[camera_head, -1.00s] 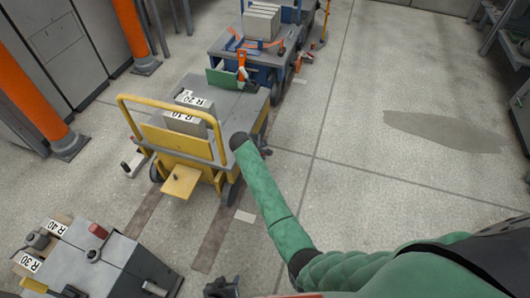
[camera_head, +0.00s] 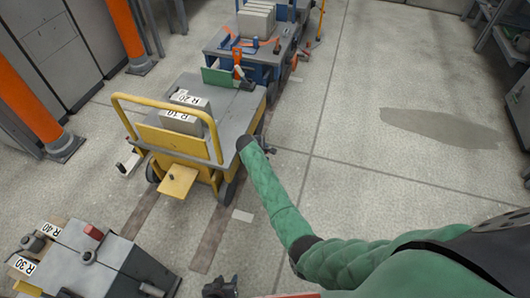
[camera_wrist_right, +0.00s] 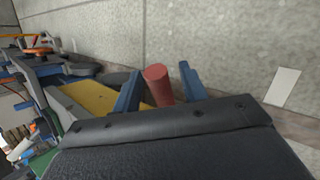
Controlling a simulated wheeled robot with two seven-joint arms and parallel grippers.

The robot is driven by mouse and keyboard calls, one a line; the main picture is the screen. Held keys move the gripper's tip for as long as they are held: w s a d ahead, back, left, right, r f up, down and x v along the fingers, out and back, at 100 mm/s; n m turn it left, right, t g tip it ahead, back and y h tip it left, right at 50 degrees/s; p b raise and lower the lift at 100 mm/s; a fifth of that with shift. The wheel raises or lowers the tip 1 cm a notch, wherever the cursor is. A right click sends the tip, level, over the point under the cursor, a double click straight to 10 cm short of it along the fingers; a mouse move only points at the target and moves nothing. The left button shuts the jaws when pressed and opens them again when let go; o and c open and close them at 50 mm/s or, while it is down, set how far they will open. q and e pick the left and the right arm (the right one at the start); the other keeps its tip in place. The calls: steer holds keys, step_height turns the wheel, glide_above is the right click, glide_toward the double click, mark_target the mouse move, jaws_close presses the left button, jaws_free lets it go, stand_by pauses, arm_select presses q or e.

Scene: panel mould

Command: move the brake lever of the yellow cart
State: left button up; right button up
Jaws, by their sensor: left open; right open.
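The yellow cart (camera_head: 182,140) stands left of centre in the head view, with a grey deck and a yellow push bar. My green right arm reaches to its near right side. My right gripper (camera_head: 266,147) is mostly hidden there behind the arm. In the right wrist view, the right gripper's blue fingers (camera_wrist_right: 159,84) are open on either side of a red cylindrical grip (camera_wrist_right: 157,82), which looks like the brake lever's handle. I cannot tell whether they touch it. The lever is hidden in the head view. My left gripper (camera_head: 220,287), dark and partly cut off, is at the bottom edge.
A blue cart (camera_head: 262,60) stands beyond the yellow one. A grey bench-like unit (camera_head: 95,255) with labelled blocks is at the lower left. Orange posts (camera_head: 30,95) stand at the left. The floor to the right is open, with a dark patch (camera_head: 440,127).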

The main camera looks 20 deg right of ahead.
jaws_close()
